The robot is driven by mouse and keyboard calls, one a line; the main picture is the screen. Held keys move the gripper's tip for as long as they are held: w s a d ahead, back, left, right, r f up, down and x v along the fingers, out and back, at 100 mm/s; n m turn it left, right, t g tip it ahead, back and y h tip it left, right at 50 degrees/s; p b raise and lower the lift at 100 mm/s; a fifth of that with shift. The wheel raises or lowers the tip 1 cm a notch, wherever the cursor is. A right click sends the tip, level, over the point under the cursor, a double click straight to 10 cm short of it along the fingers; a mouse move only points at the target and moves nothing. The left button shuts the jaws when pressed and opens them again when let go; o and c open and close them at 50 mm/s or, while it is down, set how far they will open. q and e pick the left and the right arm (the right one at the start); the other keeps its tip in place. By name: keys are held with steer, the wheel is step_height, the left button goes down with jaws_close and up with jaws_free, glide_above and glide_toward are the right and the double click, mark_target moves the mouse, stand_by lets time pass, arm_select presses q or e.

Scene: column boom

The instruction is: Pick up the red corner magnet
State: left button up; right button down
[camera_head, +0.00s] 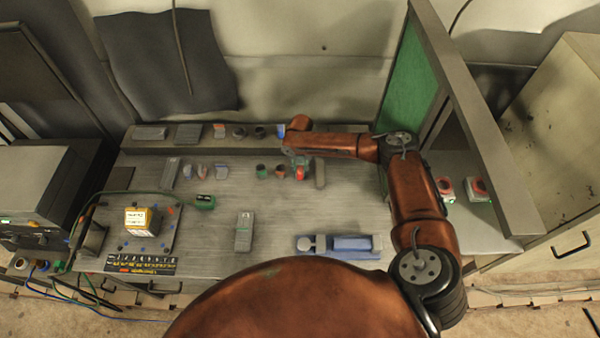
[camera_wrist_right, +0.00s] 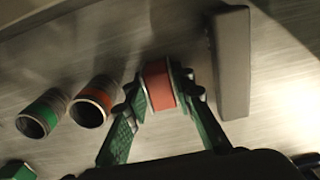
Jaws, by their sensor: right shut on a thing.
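The red corner magnet (camera_wrist_right: 158,84) sits between the green fingers of my right gripper (camera_wrist_right: 160,98) in the right wrist view, and the fingers touch it on both sides. My right gripper (camera_head: 299,163) is shut on it. In the head view the red magnet (camera_head: 300,173) shows as a small red patch just below the gripper, at the back middle of the grey bench (camera_head: 215,230). I cannot tell whether it still touches the bench. My left gripper is not in view.
Two small cups, one green-banded (camera_wrist_right: 42,113) and one orange-banded (camera_wrist_right: 97,101), stand left of the gripper. A grey bar (camera_wrist_right: 231,62) lies close on its right. A blue clamp-like tool (camera_head: 340,246) lies at the front. The bench between is mostly clear.

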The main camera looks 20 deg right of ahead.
mark_target(300, 169)
steer(key=shift+r, duration=0.6)
step_height(300, 169, up, 2)
steer(key=shift+r+b, duration=0.15)
steer(key=shift+b, duration=0.45)
arm_select(q)
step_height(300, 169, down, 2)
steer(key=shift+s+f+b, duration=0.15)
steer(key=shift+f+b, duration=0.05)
steer(key=shift+b, duration=0.45)
arm_select(e)
steer(key=s+a+r, duration=0.8)
steer(key=s+r, duration=0.1)
steer(key=s, duration=0.2)
steer(key=shift+s+a+r, duration=0.15)
steer(key=shift+r, duration=0.2)
steer(key=shift+s, duration=0.1)
